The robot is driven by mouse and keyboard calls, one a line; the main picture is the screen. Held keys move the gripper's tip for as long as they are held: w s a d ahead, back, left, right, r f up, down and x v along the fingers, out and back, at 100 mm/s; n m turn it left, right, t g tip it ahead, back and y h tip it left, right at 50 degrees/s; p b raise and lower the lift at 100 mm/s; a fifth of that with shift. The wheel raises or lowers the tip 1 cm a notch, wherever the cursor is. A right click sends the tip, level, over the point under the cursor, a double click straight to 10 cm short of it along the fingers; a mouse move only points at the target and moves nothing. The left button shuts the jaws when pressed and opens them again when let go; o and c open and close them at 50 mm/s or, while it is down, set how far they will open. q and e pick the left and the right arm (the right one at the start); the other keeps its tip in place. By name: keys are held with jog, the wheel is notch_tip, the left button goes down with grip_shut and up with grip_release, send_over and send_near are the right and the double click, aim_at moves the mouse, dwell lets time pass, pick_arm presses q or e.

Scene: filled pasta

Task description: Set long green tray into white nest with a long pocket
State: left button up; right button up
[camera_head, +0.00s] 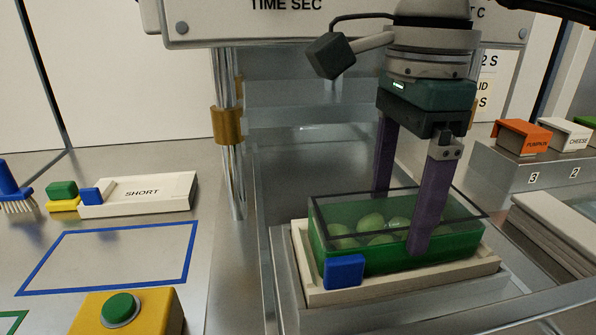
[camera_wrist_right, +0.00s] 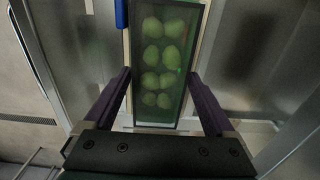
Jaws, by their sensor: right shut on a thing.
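The long green tray (camera_head: 375,262) has a clear dark-rimmed top and holds several round green pieces. In the head view it sits in or just over the white nest (camera_head: 375,290), whose cream rim shows around its lower edge; whether it is fully seated I cannot tell. A blue block (camera_head: 343,271) is at the nest's front left. My right gripper (camera_head: 402,222) is shut on the tray, with one purple finger on each long side. In the right wrist view the tray (camera_wrist_right: 160,112) lies between the purple fingers. My left gripper is not in view.
The nest stands on a metal base under a press frame with a metal column (camera_head: 228,125) to the left. A white nest marked SHORT (camera_head: 150,194) lies farther left, near a yellow box with a green button (camera_head: 120,309). Labelled blocks (camera_head: 522,138) stand on a shelf at right.

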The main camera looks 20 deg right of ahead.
jog(key=o, duration=1.5)
notch_tip(320, 180, up, 10)
jog(key=shift+r, duration=0.1)
